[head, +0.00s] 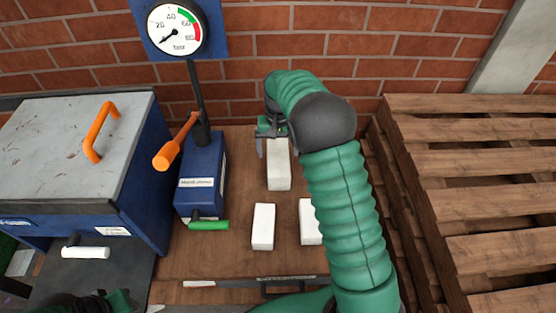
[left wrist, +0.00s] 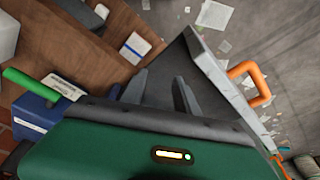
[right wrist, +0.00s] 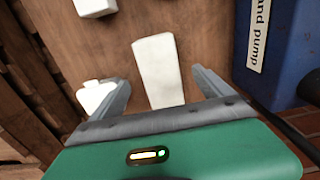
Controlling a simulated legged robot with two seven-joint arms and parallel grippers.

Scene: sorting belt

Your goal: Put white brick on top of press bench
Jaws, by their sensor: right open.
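Three white bricks stand on a brown wooden surface (head: 190,265). The far brick (head: 278,172) is under my right gripper (head: 272,134); the other two, the near left brick (head: 263,227) and the near right brick (head: 309,222), are closer to me, the latter partly behind my right arm. In the right wrist view, the open fingers are on either side of a white brick (right wrist: 158,68), with gaps visible. My left gripper (left wrist: 161,77) has its fingers apart and empty; only a dark part shows at the head view's bottom left. No label legibly marks the press bench.
A blue hand pump (head: 202,178) with orange and green handles stands left of the bricks, beneath a pressure gauge (head: 174,27). A blue cabinet (head: 145,200) with a grey lid is farther left. Stacked pallets (head: 480,160) stand right; a brick wall closes the back.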

